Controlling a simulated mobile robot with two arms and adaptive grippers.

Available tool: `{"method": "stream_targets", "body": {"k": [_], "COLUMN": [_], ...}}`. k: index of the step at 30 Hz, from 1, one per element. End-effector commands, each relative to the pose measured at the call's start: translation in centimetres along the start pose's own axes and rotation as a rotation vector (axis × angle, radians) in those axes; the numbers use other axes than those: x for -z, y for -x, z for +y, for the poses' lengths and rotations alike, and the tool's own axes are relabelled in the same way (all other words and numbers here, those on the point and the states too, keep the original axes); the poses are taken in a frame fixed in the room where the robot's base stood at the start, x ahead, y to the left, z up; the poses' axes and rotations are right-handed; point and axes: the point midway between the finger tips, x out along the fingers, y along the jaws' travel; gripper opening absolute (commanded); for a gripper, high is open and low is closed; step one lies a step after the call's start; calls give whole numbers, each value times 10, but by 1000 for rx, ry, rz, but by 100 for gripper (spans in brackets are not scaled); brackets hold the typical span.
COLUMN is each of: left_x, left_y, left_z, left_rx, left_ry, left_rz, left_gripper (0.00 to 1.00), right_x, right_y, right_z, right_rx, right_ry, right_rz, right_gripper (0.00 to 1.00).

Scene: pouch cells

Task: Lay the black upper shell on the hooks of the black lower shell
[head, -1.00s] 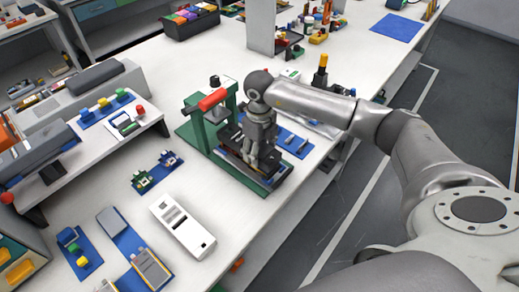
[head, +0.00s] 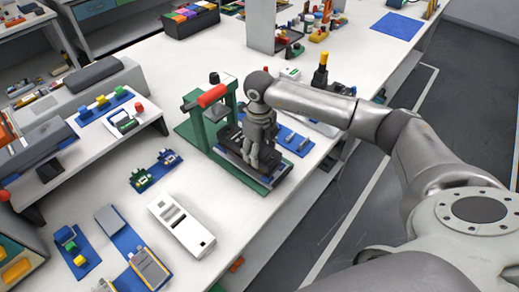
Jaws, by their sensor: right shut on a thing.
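My right gripper (head: 256,163) points down over the base of the green press and is shut on a black part, which I take to be the black upper shell (head: 231,136). The black shape shows to the left of and around the fingers, low over the press base. The black lower shell and its hooks cannot be told apart from it here. The gripper hides much of this area, so I cannot tell whether the two shells touch. My left gripper is not in view.
The green press (head: 196,131) with its red handle (head: 212,96) stands just left of my right gripper. A blue mat (head: 294,141) with small parts lies to the right. A white device (head: 181,226) lies in front left. The white table (head: 232,213) is clear near it.

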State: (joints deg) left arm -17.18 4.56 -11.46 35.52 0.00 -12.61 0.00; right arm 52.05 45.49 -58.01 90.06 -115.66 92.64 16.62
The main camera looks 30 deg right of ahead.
Motion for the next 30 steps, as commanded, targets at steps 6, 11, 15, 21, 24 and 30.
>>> {"method": "stream_targets", "body": {"k": [6, 11, 15, 21, 24, 30], "left_x": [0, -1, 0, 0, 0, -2], "left_y": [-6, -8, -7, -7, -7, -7], "left_z": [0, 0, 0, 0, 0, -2], "left_rx": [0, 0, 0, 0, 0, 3], "left_ry": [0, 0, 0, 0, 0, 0], "left_rz": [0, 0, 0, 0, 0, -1], "left_gripper": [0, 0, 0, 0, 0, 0], "right_x": [0, 0, 0, 0, 0, -1], "right_y": [-7, -11, -9, -9, -9, 0], "right_z": [0, 0, 0, 0, 0, 0], "right_rx": [0, 0, 0, 0, 0, 1], "right_ry": [0, 0, 0, 0, 0, 0], "right_rz": [0, 0, 0, 0, 0, -3], "right_gripper": [32, 32, 75, 82, 82, 82]}}
